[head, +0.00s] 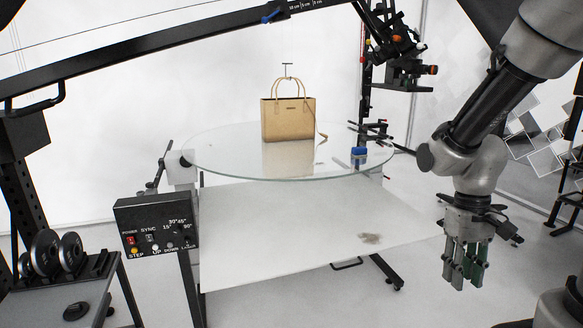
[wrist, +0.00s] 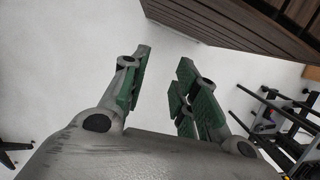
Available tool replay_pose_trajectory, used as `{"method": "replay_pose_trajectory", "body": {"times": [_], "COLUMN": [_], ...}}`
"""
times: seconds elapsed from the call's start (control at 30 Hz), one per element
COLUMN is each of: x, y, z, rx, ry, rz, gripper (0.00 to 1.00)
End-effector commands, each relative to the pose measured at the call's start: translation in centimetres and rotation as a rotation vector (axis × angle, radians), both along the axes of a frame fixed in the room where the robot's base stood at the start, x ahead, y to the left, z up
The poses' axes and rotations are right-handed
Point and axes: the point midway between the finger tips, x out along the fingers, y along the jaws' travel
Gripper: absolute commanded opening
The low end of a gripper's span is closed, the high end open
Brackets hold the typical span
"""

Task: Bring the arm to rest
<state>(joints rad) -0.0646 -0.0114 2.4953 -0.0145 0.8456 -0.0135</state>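My arm hangs down on the right side of the head view, with my gripper (head: 466,272) at its lower end, pointing at the floor. The gripper is to the right of the glass turntable and apart from it.
A tan handbag (head: 288,120) stands upright on the round glass turntable (head: 225,150). A white lower panel (head: 280,225) lies beneath it. A black control box (head: 155,228) is at the left front. In the wrist view a brown slatted panel (wrist: 250,30) and black equipment (wrist: 285,125) show.

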Motion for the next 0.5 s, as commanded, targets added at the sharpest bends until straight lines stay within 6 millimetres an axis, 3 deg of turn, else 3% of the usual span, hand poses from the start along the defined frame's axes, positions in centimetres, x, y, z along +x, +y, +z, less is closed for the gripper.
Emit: {"method": "replay_pose_trajectory", "body": {"times": [0.03, 0.2, 0.5], "x": [-1.0, -3.7, -5.4], "y": [-0.2, -0.6, -1.2], "z": [2.1, 7.7, 14.1], "rx": [0.002, 0.017, 0.034], "ry": [-0.037, -0.189, -0.512], "rz": [-0.021, -0.055, -0.081], "gripper": [0.30, 0.30, 0.30]}}
